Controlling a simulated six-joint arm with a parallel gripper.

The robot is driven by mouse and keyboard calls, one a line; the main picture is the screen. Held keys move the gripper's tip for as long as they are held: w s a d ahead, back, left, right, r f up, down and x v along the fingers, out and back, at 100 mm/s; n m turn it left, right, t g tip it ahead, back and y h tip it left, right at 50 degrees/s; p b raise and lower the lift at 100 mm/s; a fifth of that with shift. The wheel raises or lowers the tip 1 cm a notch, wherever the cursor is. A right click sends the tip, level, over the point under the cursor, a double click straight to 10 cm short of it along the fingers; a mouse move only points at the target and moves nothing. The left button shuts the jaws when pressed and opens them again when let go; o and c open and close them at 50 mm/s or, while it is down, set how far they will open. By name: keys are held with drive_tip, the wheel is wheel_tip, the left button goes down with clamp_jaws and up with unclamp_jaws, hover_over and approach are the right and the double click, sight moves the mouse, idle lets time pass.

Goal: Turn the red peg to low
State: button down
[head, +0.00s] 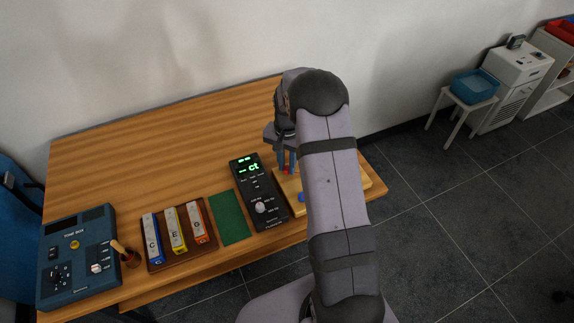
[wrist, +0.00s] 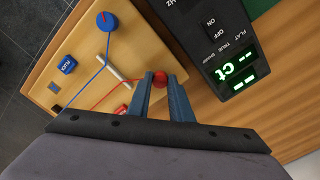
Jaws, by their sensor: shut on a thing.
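My gripper (wrist: 160,77) is shut on the red peg (wrist: 160,80), with one blue finger on each side of it. The peg stands at one edge of a wooden board (wrist: 143,48). A red string runs from the peg across the board. In the head view my gripper (head: 286,158) reaches down to the board, with a bit of red at the fingertips; my arm hides much of the board. In the wrist view the peg's lower part is hidden by the fingers, and I cannot read its angle.
A blue peg (wrist: 107,21) with a blue string, a white bar (wrist: 114,71), a blue block (wrist: 67,64) and a red block (wrist: 121,110) are on the board. A black tuner (head: 259,192) with a green "ct" display stands close beside it. A green mat (head: 229,217) lies farther left.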

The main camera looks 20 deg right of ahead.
sight(287, 168)
drive_tip(key=m, duration=0.3)
drive_tip(key=shift+m, duration=0.4)
drive_tip(key=shift+m+b, duration=0.3)
drive_tip(key=shift+m, duration=1.4)
drive_tip(key=shift+r, duration=0.1)
drive_tip(key=c, duration=1.6)
unclamp_jaws()
drive_tip(key=shift+r+b, duration=1.05)
drive_tip(key=shift+r, duration=2.6)
